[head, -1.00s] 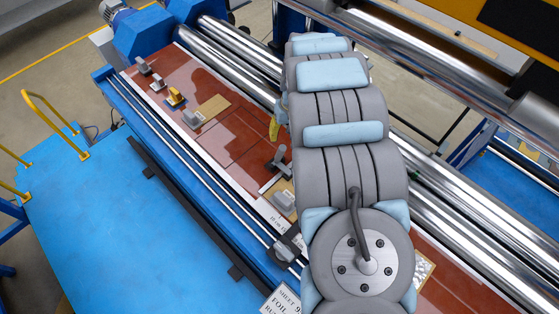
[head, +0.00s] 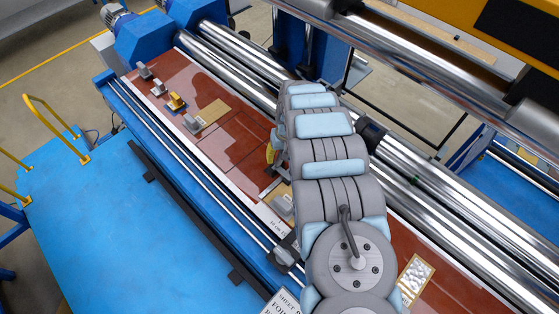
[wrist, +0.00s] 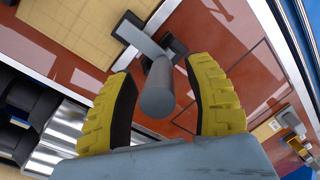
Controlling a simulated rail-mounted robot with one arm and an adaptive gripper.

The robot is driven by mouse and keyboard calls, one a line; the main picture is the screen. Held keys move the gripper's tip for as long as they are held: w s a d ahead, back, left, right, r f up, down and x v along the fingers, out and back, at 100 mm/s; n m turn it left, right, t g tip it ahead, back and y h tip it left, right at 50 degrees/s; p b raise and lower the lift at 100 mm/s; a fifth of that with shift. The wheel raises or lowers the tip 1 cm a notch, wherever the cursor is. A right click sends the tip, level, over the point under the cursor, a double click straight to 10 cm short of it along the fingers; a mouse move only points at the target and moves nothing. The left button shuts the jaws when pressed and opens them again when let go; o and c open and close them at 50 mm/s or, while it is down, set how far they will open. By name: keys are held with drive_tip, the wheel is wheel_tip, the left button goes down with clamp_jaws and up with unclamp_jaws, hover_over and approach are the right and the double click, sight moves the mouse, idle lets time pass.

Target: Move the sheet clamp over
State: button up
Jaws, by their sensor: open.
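The sheet clamp (wrist: 158,92) is a dark grey piece with a round post pointing toward the wrist camera and a flat grey arm at the edge of a tan sheet (wrist: 75,35). My gripper (wrist: 160,72) has yellow ribbed fingers, open on either side of the post, with visible gaps. I cannot tell how far down the post they reach. In the head view my gripper (head: 271,154) is mostly hidden by my arm, with one yellow finger showing above the red-brown table (head: 232,150). Part of the clamp (head: 270,187) shows just below it.
Several small grey pieces (head: 158,88) and a yellow-and-grey one (head: 176,102) stand at the table's far left end. A grey block (head: 280,206) sits near my gripper. Long steel rollers (head: 235,65) run behind the table; a rail (head: 190,165) runs along its front.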

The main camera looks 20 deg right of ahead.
sight(280, 162)
drive_tip(key=shift+a+f, duration=0.2)
drive_tip(key=shift+f, duration=1.3)
clamp_jaws()
